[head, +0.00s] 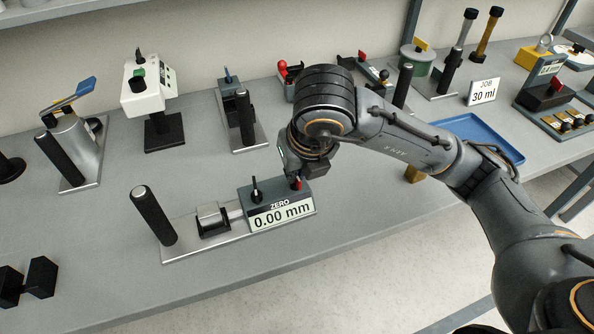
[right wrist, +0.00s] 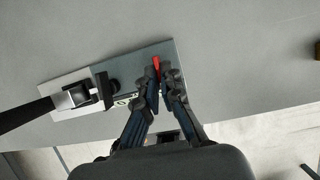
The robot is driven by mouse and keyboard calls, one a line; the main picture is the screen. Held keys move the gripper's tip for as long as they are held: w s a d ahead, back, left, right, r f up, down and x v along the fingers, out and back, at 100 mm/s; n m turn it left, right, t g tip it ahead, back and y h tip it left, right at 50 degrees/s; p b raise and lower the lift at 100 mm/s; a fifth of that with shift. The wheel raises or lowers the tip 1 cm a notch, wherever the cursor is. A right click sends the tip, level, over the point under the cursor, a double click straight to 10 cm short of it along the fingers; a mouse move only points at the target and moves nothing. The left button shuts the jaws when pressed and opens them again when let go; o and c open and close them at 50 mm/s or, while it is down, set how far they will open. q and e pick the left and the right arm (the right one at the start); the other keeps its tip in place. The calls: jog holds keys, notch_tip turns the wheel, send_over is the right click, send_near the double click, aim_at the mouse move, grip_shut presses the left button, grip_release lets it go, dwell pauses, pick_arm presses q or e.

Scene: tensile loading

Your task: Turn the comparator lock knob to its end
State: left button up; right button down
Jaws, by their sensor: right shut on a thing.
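The comparator (head: 283,214) lies on the bench with a display reading 0.00 mm under the word ZERO. A small red knob (head: 298,184) stands at the right end of its top, and a black knob (head: 255,190) stands at the left. My right gripper (head: 296,176) reaches down over the red end. In the right wrist view its fingers (right wrist: 161,82) are closed around the red knob (right wrist: 156,64), whose tip shows between them. The fingers hide the knob's lower part. My left gripper is not in view.
The comparator sits on a metal base (head: 190,240) with a black upright handle (head: 154,215) at its left. Two black blocks (head: 28,279) lie at the front left. Several other devices stand behind, and a blue tray (head: 480,137) is at the right.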

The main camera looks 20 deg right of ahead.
dwell(0.3)
jog(key=c, duration=1.5)
grip_release()
jog(key=shift+r, duration=0.1)
jog(key=v, duration=1.1)
jog(key=shift+s+r, duration=0.15)
jog(key=shift+r, duration=0.25)
